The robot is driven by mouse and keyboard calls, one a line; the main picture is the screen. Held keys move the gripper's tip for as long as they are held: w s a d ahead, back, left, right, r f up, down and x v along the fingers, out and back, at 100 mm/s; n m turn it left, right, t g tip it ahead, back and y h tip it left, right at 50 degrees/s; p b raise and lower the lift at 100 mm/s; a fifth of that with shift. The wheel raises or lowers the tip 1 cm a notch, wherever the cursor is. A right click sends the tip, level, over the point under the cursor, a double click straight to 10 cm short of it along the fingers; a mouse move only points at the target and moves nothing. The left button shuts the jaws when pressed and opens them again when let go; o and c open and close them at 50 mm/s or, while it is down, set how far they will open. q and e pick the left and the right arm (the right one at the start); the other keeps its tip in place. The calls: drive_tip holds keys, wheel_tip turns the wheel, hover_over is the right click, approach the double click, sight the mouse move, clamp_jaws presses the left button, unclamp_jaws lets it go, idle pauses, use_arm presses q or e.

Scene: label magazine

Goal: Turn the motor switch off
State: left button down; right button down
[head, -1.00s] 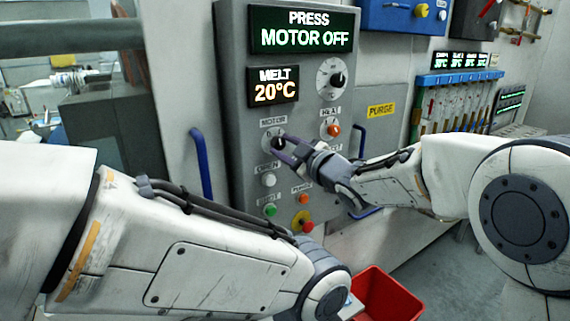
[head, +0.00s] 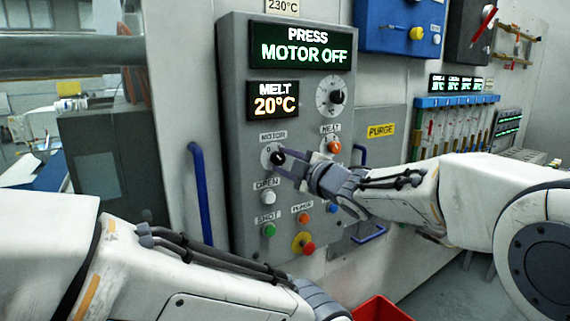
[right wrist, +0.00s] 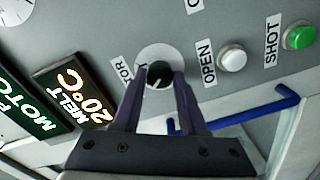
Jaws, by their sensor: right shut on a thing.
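The motor switch is a black knob on a pale round dial (head: 267,155) under the MOTOR label, on the grey control panel. My right gripper (head: 280,160) reaches it from the right, its dark fingers on the knob. In the right wrist view the knob (right wrist: 158,73) sits between the two fingertips (right wrist: 159,80), which are shut on it. A short white mark shows on the knob's face. The sign (head: 305,46) at the panel's top reads PRESS MOTOR OFF.
The white OPEN button (head: 267,197) and green SHOT button (head: 268,230) lie below the switch. The orange HEAT knob (head: 333,147) is to its right, and a red-and-yellow stop button (head: 307,247) is lower. A blue handle (head: 201,195) stands left of the panel.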

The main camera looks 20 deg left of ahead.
drive_tip(key=shift+c, duration=2.3)
unclamp_jaws()
drive_tip(key=b+v, duration=0.2)
drive_tip(key=v, duration=0.8)
drive_tip(key=shift+s+d, duration=0.2)
drive_tip(key=s+d+f+m+g+h+p, duration=0.1)
drive_tip(key=s+d+f+m+g+h, duration=0.1)
drive_tip(key=s+d+f+m+h, duration=0.5)
drive_tip(key=s+d+f+m+g+h+p, duration=0.1)
drive_tip(key=s+d+f+m+h+p, duration=0.25)
drive_tip(key=f, duration=0.65)
drive_tip(key=s+d+f+m+g+h, duration=0.1)
drive_tip(key=s+d+f+m+g, duration=0.1)
drive_tip(key=s, duration=0.7)
drive_tip(key=s+d+f+m+g+h, duration=0.1)
drive_tip(key=s+d+f+m+g, duration=0.2)
drive_tip(key=s, duration=0.7)
wheel_tip(320, 180, down, 2)
drive_tip(key=d+g+b, duration=0.1)
drive_tip(key=d+g, duration=0.1)
drive_tip(key=shift+d+f+g, duration=0.25)
drive_tip(key=shift+g, duration=0.05)
